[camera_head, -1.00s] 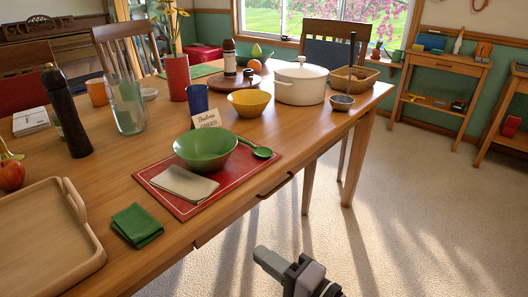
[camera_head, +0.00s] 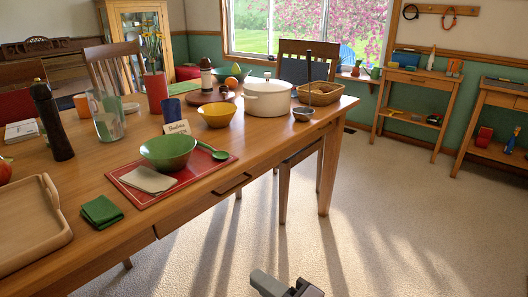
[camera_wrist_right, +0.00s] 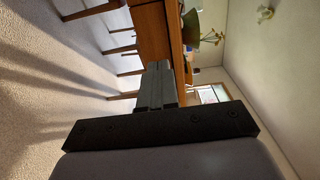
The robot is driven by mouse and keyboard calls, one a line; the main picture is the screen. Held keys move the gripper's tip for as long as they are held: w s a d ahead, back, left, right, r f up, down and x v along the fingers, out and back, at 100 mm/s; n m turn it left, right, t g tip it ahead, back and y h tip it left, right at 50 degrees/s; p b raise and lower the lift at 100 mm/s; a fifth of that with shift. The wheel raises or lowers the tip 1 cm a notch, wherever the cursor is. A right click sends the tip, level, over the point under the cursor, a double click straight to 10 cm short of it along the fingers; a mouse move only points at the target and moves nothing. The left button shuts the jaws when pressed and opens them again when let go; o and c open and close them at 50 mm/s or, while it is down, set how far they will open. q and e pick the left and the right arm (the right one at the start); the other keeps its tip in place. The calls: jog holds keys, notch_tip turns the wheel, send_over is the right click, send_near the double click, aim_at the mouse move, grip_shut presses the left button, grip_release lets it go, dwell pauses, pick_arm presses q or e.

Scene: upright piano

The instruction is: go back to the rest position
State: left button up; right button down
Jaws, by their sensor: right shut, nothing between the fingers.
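My right gripper (camera_head: 268,282) shows at the bottom middle of the head view, over the bare floor in front of the table. It is shut and empty. Its closed grey fingers also show in the right wrist view (camera_wrist_right: 157,85), apart from the table edge beyond them. My left gripper is in neither view.

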pick_arm(q)
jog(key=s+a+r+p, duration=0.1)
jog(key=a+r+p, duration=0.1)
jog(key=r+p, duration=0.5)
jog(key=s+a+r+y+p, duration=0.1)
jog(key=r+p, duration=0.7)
jog(key=p, duration=0.7)
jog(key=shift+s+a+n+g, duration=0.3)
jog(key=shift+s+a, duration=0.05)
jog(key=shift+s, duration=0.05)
pick_arm(e)
jog(key=s+d+n+h, duration=0.5)
jog(key=s+d, duration=0.2)
jog(key=d, duration=0.3)
jog(key=s+d+r+n+g+h, duration=0.1)
jog(key=s+d+n+h, duration=0.4)
jog(key=d, duration=0.5)
jog(key=shift+s+d+r+n+h, duration=0.2)
jog(key=shift+s+d+n+h, duration=0.1)
jog(key=shift+s+h, duration=0.5)
jog(key=shift+s, duration=0.1)
